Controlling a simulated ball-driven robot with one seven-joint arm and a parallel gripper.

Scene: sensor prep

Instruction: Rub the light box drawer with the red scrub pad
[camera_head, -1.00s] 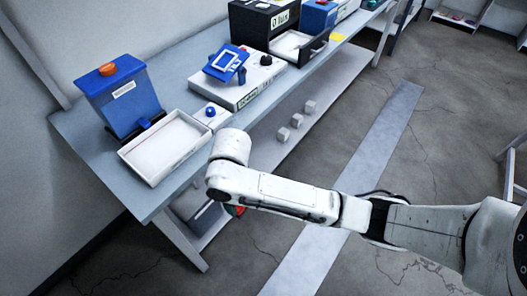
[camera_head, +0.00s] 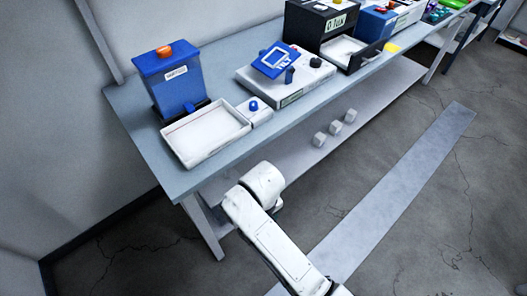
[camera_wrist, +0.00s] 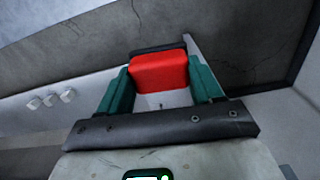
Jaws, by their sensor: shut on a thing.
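The light box (camera_head: 325,25) is a black box with a lux label on the far part of the bench. Its drawer (camera_head: 347,50) stands pulled out, with a pale inside and a dark front. My gripper (camera_wrist: 159,75) has green fingers shut on the red scrub pad (camera_wrist: 158,68) in the wrist view. In the head view my arm's end hangs by the near bench edge, well left of and nearer than the drawer. The gripper and pad are hidden there behind my arm.
The bench (camera_head: 222,76) also holds a blue bin (camera_head: 172,82), a white tray (camera_head: 205,133), and a tilt device (camera_head: 284,75). A yellow item (camera_head: 392,47) lies right of the drawer. Several white cubes (camera_head: 335,128) sit on the lower shelf. The floor in front is open.

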